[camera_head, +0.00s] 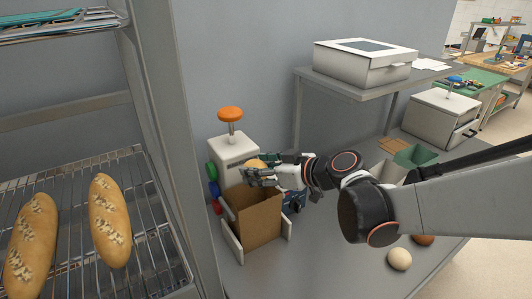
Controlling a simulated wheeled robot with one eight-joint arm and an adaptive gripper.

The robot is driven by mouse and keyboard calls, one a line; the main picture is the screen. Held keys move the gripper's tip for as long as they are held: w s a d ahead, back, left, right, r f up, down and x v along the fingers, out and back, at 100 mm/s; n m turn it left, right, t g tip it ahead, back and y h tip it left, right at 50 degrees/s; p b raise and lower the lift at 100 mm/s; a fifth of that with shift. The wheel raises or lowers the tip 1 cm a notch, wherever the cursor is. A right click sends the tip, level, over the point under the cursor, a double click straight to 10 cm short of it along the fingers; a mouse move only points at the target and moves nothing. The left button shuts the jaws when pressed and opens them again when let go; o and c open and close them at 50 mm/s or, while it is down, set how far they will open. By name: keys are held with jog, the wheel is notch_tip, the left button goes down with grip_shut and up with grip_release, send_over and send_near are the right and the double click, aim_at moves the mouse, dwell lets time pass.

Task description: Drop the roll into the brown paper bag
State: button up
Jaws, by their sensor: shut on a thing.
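The brown paper bag (256,218) stands upright and open between white side holders on the grey counter. My gripper (259,172) reaches in from the right and is over the bag's open top. It is shut on the roll (256,164), a small golden-brown piece that shows partly above the fingers. The fingers hide the rest of the roll and part of the bag's rim. I cannot see the bottom of the bag.
A white device with an orange knob (230,115) stands behind the bag. Two loaves (109,220) lie on the wire rack at left. A pale round roll (399,259) and a browner one (423,239) lie on the counter (330,266). A grey shelf (340,89) is above.

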jog(key=shift+f+b, duration=0.75)
jog(key=shift+f, duration=0.6)
jog(key=shift+r, duration=0.1)
jog(key=o, duration=1)
jog(key=shift+o, duration=0.2)
jog(key=v, duration=1.2)
